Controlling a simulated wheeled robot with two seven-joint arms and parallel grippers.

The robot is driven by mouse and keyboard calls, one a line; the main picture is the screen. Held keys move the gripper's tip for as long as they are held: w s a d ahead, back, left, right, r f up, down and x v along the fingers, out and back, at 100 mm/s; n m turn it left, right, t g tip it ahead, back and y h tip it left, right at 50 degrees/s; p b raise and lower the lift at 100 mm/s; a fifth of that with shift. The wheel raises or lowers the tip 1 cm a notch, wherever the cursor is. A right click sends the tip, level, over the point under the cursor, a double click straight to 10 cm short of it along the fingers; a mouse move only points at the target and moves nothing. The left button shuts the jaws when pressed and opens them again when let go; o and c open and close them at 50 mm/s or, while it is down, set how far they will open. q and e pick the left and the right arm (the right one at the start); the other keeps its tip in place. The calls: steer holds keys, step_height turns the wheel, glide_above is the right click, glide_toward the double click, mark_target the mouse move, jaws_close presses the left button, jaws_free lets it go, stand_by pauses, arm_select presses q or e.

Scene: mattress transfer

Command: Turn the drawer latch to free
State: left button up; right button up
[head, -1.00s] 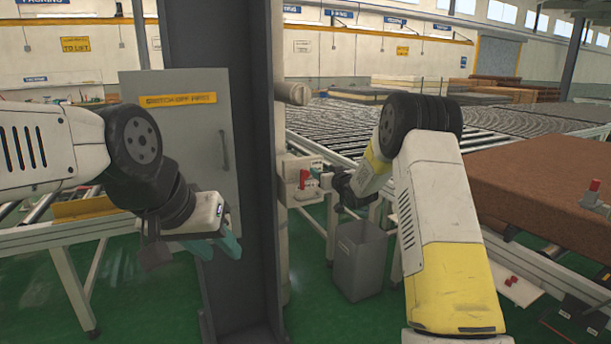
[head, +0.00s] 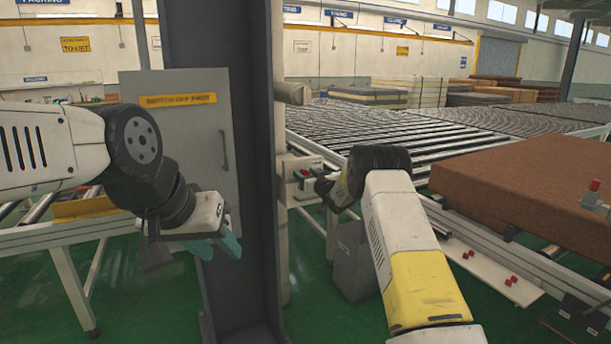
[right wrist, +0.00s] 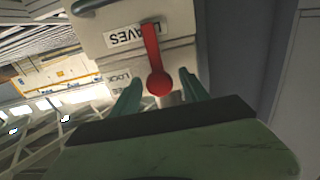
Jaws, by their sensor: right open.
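The drawer latch is a red lever (right wrist: 152,50) with a round red knob, on a pale box front (right wrist: 185,55). In the right wrist view it runs from the "LEAVES" label down past the "LOCK" lettering. My right gripper (right wrist: 160,76) is open, with its teal fingers on either side of the knob; contact cannot be told. In the head view the pale box (head: 299,163) stands beside the column, and my right gripper (head: 308,180) is at its front, largely hiding the latch. My left gripper (head: 218,247) is apart from the box, its teal fingers spread and empty.
A dark steel column (head: 225,120) stands between my arms. A grey bin (head: 357,262) is below my right arm. A brown mattress (head: 520,190) lies at the right, and roller conveyors (head: 430,130) stretch behind. A grey cabinet (head: 190,120) is behind my left arm.

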steer(key=shift+c, duration=0.2)
jaws_close()
stand_by(1.3)
